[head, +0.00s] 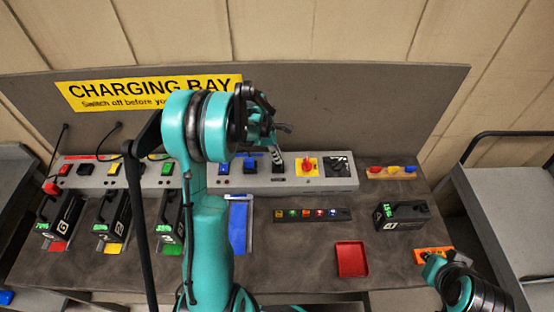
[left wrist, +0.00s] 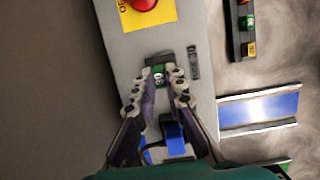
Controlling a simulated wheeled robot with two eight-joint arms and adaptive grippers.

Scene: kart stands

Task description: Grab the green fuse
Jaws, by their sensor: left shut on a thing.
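My left gripper (left wrist: 165,80) is shut on a green fuse (left wrist: 158,76) at a dark fuse holder on the grey charging panel (left wrist: 130,50). I cannot tell whether the fuse is seated in the holder or lifted a little. In the head view, my left gripper (head: 279,160) reaches down onto the right part of the panel, left of the red and yellow switch (head: 306,167); the fuse is hidden there. My right arm shows at the lower right, its fingers not clear.
A dark rack (head: 340,215) holds several coloured fuses, a green one (left wrist: 247,22) among them. A red tray (head: 352,259), a blue-floored bay (head: 238,225) and a black battery (head: 402,214) are on the bench. Bare bench surrounds the red tray.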

